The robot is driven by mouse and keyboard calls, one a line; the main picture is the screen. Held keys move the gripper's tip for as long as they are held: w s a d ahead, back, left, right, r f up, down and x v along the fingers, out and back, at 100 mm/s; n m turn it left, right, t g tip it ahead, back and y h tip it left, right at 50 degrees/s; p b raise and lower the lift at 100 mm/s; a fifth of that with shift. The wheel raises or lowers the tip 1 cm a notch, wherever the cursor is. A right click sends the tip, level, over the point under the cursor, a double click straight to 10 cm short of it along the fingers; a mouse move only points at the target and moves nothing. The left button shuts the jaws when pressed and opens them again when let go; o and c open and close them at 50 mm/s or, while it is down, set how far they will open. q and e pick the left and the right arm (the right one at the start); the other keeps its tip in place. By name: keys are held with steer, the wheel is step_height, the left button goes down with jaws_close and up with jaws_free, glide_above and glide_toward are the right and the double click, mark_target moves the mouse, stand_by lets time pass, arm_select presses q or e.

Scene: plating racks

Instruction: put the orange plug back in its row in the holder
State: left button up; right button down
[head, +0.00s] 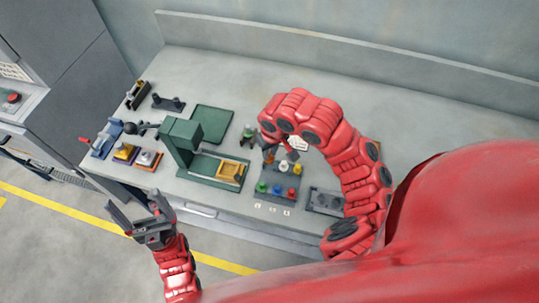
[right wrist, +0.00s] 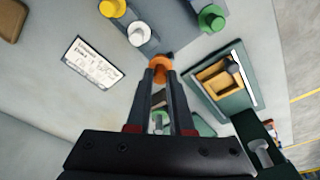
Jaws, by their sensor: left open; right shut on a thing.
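My right gripper (right wrist: 160,72) is shut on the orange plug (right wrist: 160,61), which sits between its fingertips. In the head view the orange plug (head: 269,156) shows at the back left corner of the grey holder (head: 273,203). I cannot tell whether it touches the holder. The holder carries a white plug (head: 284,167) and a yellow plug (head: 297,169) in the back row. Green (head: 262,187), blue (head: 277,190) and red (head: 291,192) plugs stand in the front row. My left gripper (head: 140,212) is open and empty, off the table's front edge.
A green press (head: 183,140) with a yellow insert (head: 230,171) stands left of the holder. A grey block (head: 325,202) is right of it. A white card (right wrist: 95,62) lies near the holder. A green mat (head: 211,121) lies behind the press. The table's back right is clear.

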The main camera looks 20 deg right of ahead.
mark_target(270, 155)
steer(key=shift+f, duration=0.85)
steer(key=shift+s+f, duration=0.1)
steer(key=shift+f, duration=0.15)
steer(key=shift+r, duration=0.1)
steer(key=shift+f, duration=0.2)
steer(key=shift+f+b, duration=0.4)
steer(key=c, duration=0.8)
jaws_free()
